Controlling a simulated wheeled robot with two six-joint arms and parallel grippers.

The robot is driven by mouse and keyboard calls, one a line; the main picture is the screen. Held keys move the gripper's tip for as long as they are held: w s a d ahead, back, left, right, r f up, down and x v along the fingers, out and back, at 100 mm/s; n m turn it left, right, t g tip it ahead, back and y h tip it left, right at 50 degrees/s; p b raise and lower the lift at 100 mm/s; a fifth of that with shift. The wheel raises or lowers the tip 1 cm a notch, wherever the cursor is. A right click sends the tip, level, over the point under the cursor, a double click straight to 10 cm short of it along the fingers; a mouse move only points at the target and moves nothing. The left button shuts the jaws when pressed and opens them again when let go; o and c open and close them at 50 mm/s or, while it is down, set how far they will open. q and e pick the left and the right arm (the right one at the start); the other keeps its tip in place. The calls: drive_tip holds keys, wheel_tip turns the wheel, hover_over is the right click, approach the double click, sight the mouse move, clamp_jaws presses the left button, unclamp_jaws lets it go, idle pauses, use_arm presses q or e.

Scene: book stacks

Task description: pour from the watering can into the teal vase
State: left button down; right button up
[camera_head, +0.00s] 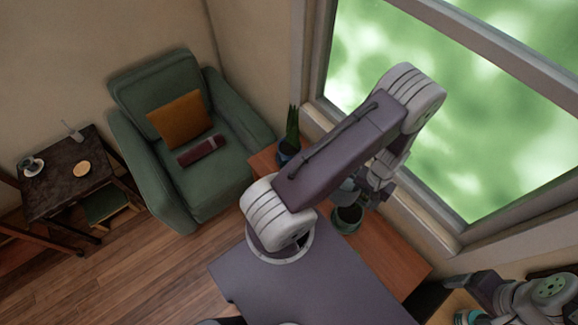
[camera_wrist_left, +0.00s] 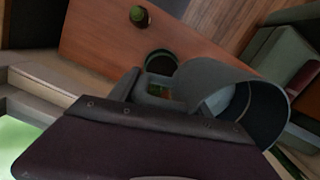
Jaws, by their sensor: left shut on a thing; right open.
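My left gripper (camera_head: 378,178) is shut on the watering can (camera_wrist_left: 225,88), a grey-teal can whose wide round mouth faces right in the wrist view. In the head view, the can (camera_head: 350,188) is mostly hidden behind my arm, so I cannot tell its tilt. The teal vase (camera_head: 347,221) stands upright on the wooden bench just below the can in the picture. Its round dark mouth (camera_wrist_left: 161,54) shows beyond the can's handle in the wrist view, apart from the can. My right gripper (camera_head: 468,316) is open at the bottom right, partly cut off.
A plant in a blue pot (camera_head: 287,152) stands on the wooden bench (camera_head: 398,262) near the vase. The window frame (camera_head: 430,226) borders the bench on the right. A green armchair (camera_head: 165,85) and a dark side table (camera_head: 58,184) are further left. The bench's lower right is clear.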

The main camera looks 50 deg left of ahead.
sight(368, 194)
use_arm(q)
drive_tip(key=shift+r+p, duration=2.15)
drive_tip(key=shift+r, duration=0.45)
drive_tip(key=shift+f, duration=0.1)
